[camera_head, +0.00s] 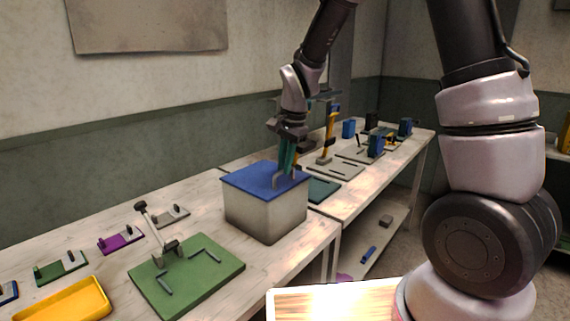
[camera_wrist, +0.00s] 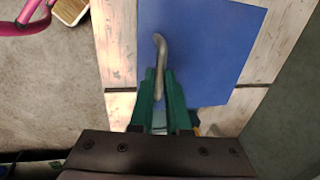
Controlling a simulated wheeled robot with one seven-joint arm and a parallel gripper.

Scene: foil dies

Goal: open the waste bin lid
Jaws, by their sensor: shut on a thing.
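The waste bin (camera_head: 265,215) is a pale grey box on the table. Its flat blue lid (camera_head: 248,181) lies over the top and looks closed. The lid also fills the upper middle of the wrist view (camera_wrist: 210,45). A bent grey handle (camera_wrist: 160,55) stands on the lid; it shows in the head view too (camera_head: 277,182). My gripper (camera_head: 287,170) is above the right part of the lid, pointing down. In the wrist view its green fingers (camera_wrist: 160,85) are shut on the handle.
A green board (camera_head: 190,275) with a grey lever stands left of the bin. A yellow tray (camera_head: 75,302) and small coloured fixtures are farther left.

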